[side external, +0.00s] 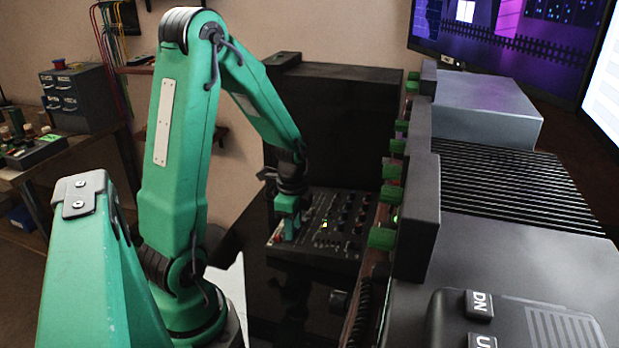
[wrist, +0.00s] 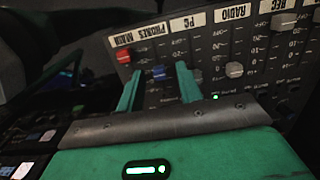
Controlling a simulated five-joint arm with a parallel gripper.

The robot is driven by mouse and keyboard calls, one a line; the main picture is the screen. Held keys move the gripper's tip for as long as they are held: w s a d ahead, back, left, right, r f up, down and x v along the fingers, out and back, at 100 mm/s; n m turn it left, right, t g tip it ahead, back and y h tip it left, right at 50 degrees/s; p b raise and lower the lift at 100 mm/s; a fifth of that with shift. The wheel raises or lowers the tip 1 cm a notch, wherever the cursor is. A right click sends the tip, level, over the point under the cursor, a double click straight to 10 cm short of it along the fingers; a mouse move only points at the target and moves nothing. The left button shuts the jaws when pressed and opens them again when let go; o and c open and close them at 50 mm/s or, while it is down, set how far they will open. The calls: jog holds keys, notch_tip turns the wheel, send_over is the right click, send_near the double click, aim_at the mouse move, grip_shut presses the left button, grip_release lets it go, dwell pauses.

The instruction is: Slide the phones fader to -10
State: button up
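The mixer panel (side external: 318,250) lies low beside my arm, with dark controls and a lit yellow spot. In the wrist view its labels appear upside down. The blue fader cap (wrist: 159,72) sits in the column below the PHONES label (wrist: 151,33). My gripper (wrist: 159,68) is open, with one green finger on each side of the blue cap and a visible gap on both sides. In the side view my gripper (side external: 290,228) is low over the panel's left part and hides the blue cap. The scale marks beside the blue cap are too dark to read.
The red fader cap (wrist: 123,57) under MAIN is close to the left finger. A grey cap (wrist: 234,70) under RADIO is right of the fingers, and another grey cap (wrist: 284,19) is under REC. A tall dark box (side external: 335,120) stands behind the panel.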

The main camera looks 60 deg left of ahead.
dwell(0.3)
jog(key=shift+r, duration=3.9)
jog(key=shift+d+r, duration=0.1)
jog(key=shift+d+r, duration=0.15)
jog(key=shift+r, duration=0.05)
jog(key=s+d+r+n+t, duration=0.2)
jog(key=s+d+r+n, duration=0.1)
jog(key=d+r, duration=0.3)
jog(key=s+d+r+n+t, duration=0.3)
jog(key=d+r+n, duration=0.3)
jog(key=d, duration=0.4)
jog(key=shift+t, duration=0.3)
